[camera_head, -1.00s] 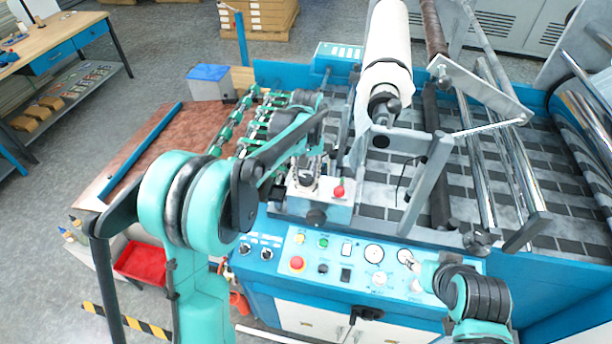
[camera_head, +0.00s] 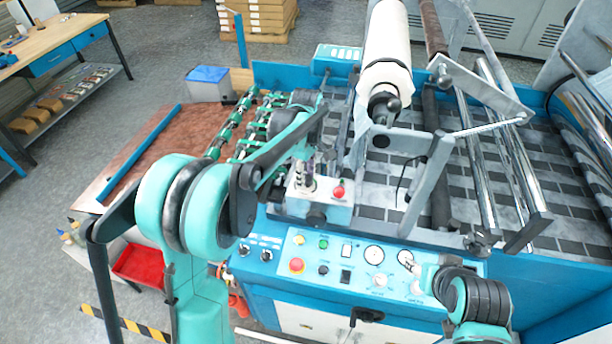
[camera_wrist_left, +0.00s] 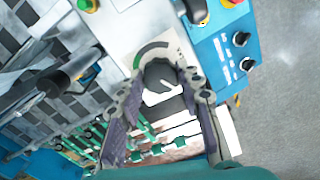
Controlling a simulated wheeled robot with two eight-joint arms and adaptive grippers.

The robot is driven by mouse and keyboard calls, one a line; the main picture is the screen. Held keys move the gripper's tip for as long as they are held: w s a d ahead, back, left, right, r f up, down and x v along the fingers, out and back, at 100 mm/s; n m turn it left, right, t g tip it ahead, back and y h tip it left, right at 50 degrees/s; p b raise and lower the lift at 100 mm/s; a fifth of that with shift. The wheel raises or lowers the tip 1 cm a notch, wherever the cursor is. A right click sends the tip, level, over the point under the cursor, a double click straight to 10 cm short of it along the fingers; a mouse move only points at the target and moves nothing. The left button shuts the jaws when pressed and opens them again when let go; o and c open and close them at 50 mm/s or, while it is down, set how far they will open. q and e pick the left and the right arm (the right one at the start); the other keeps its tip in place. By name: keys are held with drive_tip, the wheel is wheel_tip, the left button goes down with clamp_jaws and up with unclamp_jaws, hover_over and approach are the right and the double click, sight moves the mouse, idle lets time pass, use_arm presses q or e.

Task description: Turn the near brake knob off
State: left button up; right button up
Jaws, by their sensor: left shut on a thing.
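The near brake knob (camera_wrist_left: 160,84) is a black round knob with a white pointer line in the left wrist view. It sits on a pale plate with a green arc beside it. My left gripper (camera_wrist_left: 162,66) has its two ribbed fingers around the knob and is shut on it. In the head view my left gripper (camera_head: 306,174) is over a small grey box (camera_head: 322,208) with a red button, and its arm and fingers mostly hide the knob. My right gripper (camera_head: 425,270) is low at the right, by the control panel, partly hidden by its own wrist.
The blue control panel (camera_head: 335,258) with gauges, switches and a red emergency button (camera_head: 296,265) is just in front of the box. A white roll (camera_head: 388,45) on a shaft and a grey lever arm (camera_head: 428,185) stand to the right. Toothed green rollers (camera_head: 232,125) lie left.

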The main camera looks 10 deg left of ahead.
use_arm(q)
drive_tip(key=shift+n, duration=1.1)
drive_tip(key=o, duration=1.2)
drive_tip(key=shift+c, duration=0.2)
drive_tip(key=shift+r, duration=0.1)
wheel_tip(320, 180, up, 12)
